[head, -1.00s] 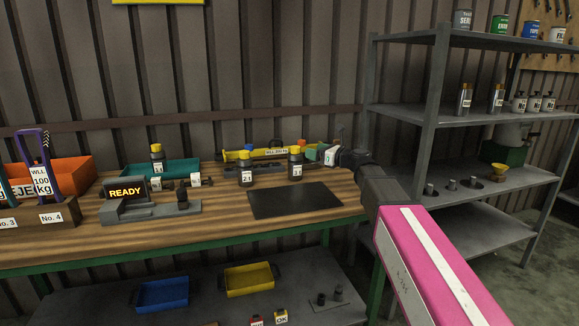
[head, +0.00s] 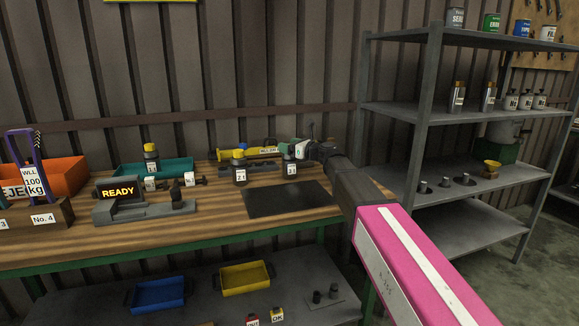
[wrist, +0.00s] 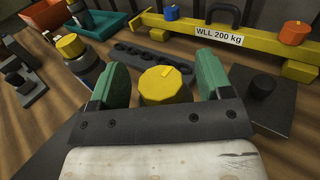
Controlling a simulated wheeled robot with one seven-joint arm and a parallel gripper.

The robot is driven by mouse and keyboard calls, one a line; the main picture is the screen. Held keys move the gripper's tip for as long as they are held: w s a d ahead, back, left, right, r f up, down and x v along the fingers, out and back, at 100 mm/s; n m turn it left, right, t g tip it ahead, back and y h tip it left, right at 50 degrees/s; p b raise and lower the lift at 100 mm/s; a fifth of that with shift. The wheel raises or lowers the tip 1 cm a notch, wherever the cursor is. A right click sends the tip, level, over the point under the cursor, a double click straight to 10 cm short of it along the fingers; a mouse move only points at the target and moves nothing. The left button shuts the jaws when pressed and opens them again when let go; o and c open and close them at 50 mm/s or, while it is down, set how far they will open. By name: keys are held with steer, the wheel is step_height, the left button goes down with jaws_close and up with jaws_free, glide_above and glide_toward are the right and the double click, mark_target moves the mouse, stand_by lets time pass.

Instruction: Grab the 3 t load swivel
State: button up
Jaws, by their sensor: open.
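The 3 t load swivel (head: 291,170) is a dark cylinder with a pale label, standing upright on the wooden bench. In the wrist view its yellow top (wrist: 165,86) shows between my gripper's two green fingers. My gripper (head: 294,150) is open around or just above that top, with a gap visible on the left and right; contact cannot be told. The gripper covers the swivel's top in the head view, and its lower body is hidden in the wrist view. A similar swivel labelled 2 t (head: 240,172) stands to the left, its yellow top (wrist: 70,46) outside my left finger.
A yellow beam marked WLL 200 kg (wrist: 253,46) lies behind. A dark slotted bar (wrist: 140,58) lies between. Another yellow-topped swivel (head: 151,160), a teal tray (head: 185,166) and the READY device (head: 118,190) stand left. A dark mat (head: 287,200) lies clear in front.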

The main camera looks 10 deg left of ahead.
steer(key=shift+c, duration=0.3)
jaws_close()
steer(key=shift+r, duration=0.1)
